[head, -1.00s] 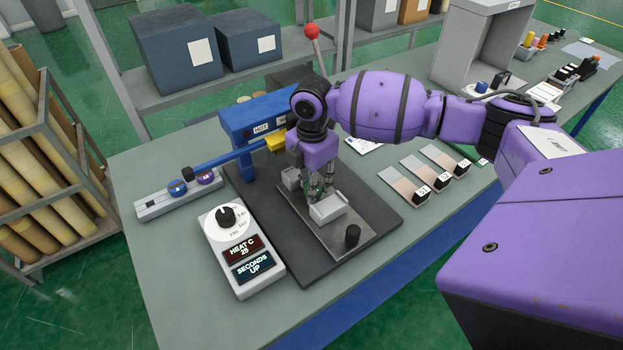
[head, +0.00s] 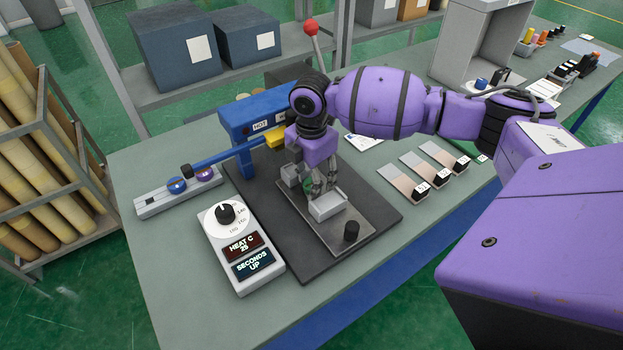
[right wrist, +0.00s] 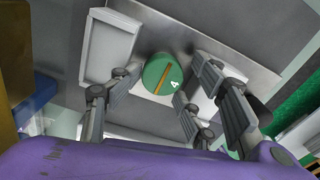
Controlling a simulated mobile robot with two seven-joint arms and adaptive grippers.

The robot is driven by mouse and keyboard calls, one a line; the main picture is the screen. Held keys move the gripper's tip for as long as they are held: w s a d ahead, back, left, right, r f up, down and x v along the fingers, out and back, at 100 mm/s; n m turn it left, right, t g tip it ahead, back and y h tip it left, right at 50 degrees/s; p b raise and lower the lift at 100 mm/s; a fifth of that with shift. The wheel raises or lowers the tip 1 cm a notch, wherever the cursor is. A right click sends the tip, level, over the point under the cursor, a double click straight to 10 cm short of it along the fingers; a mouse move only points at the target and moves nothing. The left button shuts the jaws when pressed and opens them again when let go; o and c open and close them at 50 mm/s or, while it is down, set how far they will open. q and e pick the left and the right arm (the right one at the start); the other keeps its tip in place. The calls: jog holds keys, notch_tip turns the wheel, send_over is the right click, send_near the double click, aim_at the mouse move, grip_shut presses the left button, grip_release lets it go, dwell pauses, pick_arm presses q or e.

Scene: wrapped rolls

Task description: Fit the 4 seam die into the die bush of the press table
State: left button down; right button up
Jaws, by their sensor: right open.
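The green seam die (right wrist: 162,73), a round piece with an orange line and a white 4 on its top, sits at the press table plate (right wrist: 206,45). In the head view only a bit of green (head: 308,185) shows beside my fingers. My right gripper (right wrist: 160,86) is open, with its fingers on both sides of the die and apart from it. A pale block (right wrist: 108,45) stands left of the die. Another light block (head: 327,206) stands in front of the fingers. The die bush is hidden, and I cannot tell how deep the die sits. My left gripper is out of view.
The blue press (head: 238,125) with a red-knobbed lever (head: 311,27) stands behind the plate. A heat control box (head: 240,248) is to the left, and a rack (head: 180,192) with dies lies beyond it. A black knob (head: 351,231) stands at the plate's front. Sample strips (head: 425,168) lie right.

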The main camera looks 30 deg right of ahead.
notch_tip(320, 180, up, 12)
dwell(0.4)
jog(key=shift+f, duration=0.1)
dwell(0.3)
